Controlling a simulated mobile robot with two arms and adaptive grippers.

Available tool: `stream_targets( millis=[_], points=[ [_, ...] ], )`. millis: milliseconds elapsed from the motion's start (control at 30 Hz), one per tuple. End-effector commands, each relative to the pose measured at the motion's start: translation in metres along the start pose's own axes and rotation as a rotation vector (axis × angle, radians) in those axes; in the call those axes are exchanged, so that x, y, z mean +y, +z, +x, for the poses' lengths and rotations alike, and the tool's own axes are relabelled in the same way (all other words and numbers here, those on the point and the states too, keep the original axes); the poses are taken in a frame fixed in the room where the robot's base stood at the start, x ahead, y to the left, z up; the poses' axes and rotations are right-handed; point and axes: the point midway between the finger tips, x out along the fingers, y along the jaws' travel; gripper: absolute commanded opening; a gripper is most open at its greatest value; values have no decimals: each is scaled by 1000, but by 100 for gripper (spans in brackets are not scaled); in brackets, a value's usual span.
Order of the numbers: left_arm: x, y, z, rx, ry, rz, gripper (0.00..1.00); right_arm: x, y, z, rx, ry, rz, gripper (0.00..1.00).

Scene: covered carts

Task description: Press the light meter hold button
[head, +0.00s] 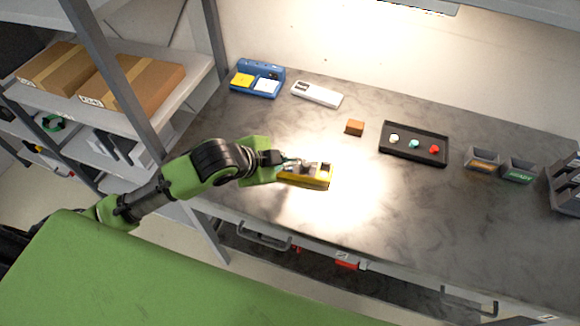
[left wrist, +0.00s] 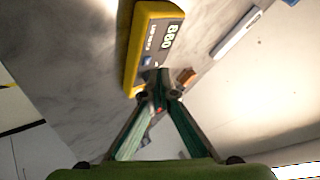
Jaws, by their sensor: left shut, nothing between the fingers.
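The light meter (head: 306,181) is a yellow-framed block with a grey face, lying on the dark worktop under the lamp's bright patch. It also shows in the left wrist view (left wrist: 137,48), where its display reads 660 or similar. My left gripper (head: 290,161) is shut and empty, with its fingertips at the meter's upper face in the head view. In the left wrist view the fingertips (left wrist: 158,92) overlap the end of the meter's face and hide part of it, including any button there. I cannot tell whether they touch it. My right gripper is not in view.
On the worktop (head: 240,150) are a blue holder (head: 257,79), a white device (head: 317,94), a brown block (head: 355,127), a black tray (head: 413,144) with coloured pieces, and small bins (head: 482,160). Shelves with cardboard boxes (head: 131,83) stand at left.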

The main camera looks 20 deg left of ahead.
Motion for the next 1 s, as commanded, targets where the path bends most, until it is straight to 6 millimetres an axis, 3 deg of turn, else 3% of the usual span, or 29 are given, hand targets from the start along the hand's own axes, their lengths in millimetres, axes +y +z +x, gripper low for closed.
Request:
stream_targets(
  millis=[1000],
  points=[
    [5,4,6,0,0,0,0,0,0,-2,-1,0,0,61]
  ],
)
